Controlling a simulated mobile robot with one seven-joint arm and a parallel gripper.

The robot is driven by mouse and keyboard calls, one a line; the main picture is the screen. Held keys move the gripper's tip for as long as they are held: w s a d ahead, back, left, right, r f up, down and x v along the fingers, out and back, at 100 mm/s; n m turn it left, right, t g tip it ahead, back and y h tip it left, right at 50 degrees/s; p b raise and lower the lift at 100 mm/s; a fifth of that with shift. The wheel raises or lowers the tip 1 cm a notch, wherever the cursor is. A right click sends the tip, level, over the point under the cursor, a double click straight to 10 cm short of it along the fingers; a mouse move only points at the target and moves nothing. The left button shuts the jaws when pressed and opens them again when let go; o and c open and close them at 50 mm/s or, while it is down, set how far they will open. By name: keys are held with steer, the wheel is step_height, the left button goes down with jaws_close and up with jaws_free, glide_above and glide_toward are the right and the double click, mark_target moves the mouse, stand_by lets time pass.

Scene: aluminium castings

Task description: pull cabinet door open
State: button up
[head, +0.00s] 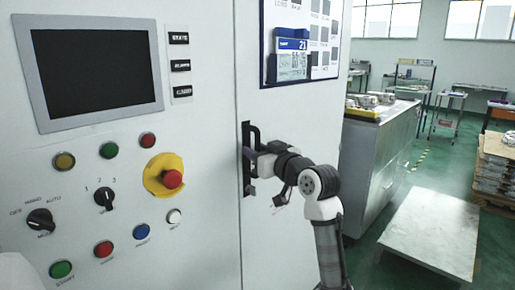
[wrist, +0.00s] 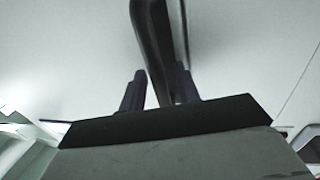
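The cabinet door (head: 285,215) is the tall pale panel right of the control panel in the head view. It looks shut, with only a thin seam on its left edge. Its black upright bar handle (head: 247,150) is near that edge. My gripper (head: 254,162) is at the handle, and my wrist partly covers it. In the wrist view, the handle (wrist: 153,45) runs between the two fingers of my gripper (wrist: 160,90). A gap shows between the left finger and the bar, so the gripper looks open around it. The right finger is close to the bar; contact is unclear.
The control panel (head: 120,225) with a screen (head: 95,72), buttons and a red emergency stop (head: 172,179) is left of the door. A sign holder (head: 290,58) hangs above the handle. A grey cabinet (head: 375,160) and a low pale platform (head: 432,232) stand to the right. Green floor shows between them.

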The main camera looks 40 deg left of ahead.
jaws_close()
stand_by(0.4)
